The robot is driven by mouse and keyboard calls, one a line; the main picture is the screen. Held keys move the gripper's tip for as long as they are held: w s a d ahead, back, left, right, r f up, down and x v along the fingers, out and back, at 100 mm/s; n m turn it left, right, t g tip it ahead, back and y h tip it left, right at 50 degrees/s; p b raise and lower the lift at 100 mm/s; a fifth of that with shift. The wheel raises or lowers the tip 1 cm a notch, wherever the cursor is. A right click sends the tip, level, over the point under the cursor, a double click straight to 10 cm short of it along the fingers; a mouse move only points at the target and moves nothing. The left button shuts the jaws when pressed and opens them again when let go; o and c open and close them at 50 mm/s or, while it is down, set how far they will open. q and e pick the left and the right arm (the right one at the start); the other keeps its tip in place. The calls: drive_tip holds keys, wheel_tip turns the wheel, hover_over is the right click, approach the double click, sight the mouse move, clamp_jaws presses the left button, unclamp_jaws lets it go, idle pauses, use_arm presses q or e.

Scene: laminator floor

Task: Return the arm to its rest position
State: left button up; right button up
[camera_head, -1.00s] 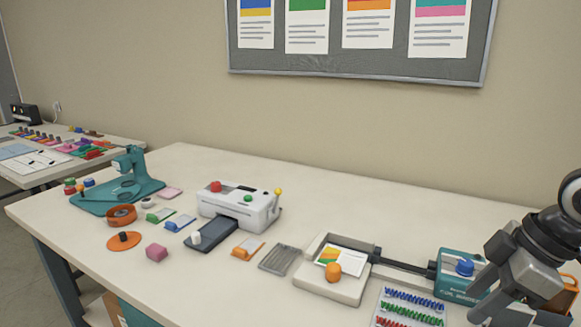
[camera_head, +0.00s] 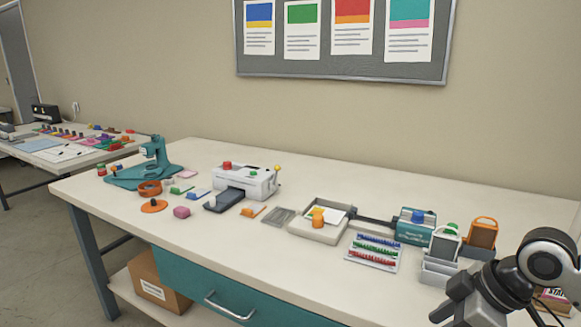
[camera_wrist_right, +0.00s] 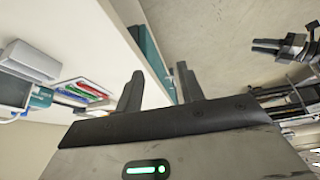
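My right gripper (camera_head: 447,309) is at the lower right of the head view, in front of the bench's front edge. In the right wrist view its two fingers (camera_wrist_right: 160,88) stand apart with nothing between them, so it is open and empty. The side of the workbench (camera_wrist_right: 125,35) shows beyond the fingers in that view. The workbench (camera_head: 330,262) itself runs across the head view. My left gripper is not in the head view. A gripper-like part (camera_wrist_right: 268,46) shows at the upper right of the wrist view; I cannot tell whether it is my left one.
The white laminator (camera_head: 250,184), tray with orange knob (camera_head: 310,235), teal box (camera_head: 412,228), coil rack (camera_head: 372,252) and grey holders (camera_head: 440,268) stand on the bench. A teal drawer (camera_head: 215,290) and cardboard box (camera_head: 150,285) are below. A second table (camera_head: 60,160) is at left.

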drive_tip(key=s+a+f+m+t+y, duration=0.1)
drive_tip(key=a+f+m+t, duration=0.1)
drive_tip(key=a+f, duration=0.4)
drive_tip(key=s+a+f+m+t+y, duration=0.1)
drive_tip(key=a+f+m+t, duration=0.15)
drive_tip(key=f, duration=0.55)
drive_tip(key=s+a+f+m+t+h, duration=0.2)
drive_tip(key=s+a+f+m+h, duration=0.1)
drive_tip(key=s+f, duration=0.4)
drive_tip(key=s+m, duration=0.1)
drive_tip(key=s, duration=0.2)
drive_tip(key=shift+s+a, duration=0.25)
drive_tip(key=shift+s, duration=0.1)
